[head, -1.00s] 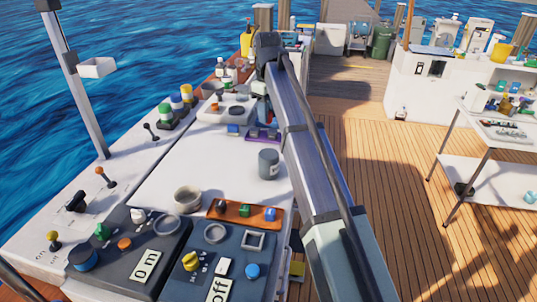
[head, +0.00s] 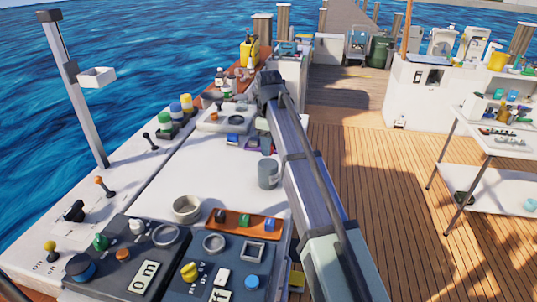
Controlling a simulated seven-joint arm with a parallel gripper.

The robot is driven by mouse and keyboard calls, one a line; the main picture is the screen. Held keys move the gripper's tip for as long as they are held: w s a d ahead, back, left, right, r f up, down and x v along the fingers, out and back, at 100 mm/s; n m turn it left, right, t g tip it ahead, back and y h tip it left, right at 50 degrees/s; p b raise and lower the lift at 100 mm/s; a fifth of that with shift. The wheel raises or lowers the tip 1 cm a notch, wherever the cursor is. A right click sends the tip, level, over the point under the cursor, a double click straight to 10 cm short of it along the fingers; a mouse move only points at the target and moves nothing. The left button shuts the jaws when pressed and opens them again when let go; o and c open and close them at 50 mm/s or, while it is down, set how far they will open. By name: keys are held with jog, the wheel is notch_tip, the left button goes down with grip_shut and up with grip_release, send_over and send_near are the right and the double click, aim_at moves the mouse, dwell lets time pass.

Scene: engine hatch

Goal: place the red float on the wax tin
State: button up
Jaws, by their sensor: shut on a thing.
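My arm reaches forward along the right side of the white hatch top (head: 165,182), with its dark elbow near the top middle. My gripper and whatever it holds are hidden behind the arm, so I cannot see the jaws. I cannot make out a red float in this view. No tin can be told for sure as the wax tin. A grey cup-like container (head: 268,173) stands on the hatch top close left of my arm. A pale round open ring or dish (head: 187,208) lies nearer to me.
An orange tray (head: 232,219) with small blocks and dark control panels (head: 130,262) fill the near end. A pale tray (head: 222,118), a blue block (head: 232,140) and several bottles crowd the far end. Levers line the left edge. The hatch top's middle left is clear.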

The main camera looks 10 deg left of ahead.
jog(key=shift+f, duration=1.8)
jog(key=o, duration=1)
jog(key=shift+f, duration=0.15)
notch_tip(320, 180, up, 12)
jog(key=shift+r, duration=0.15)
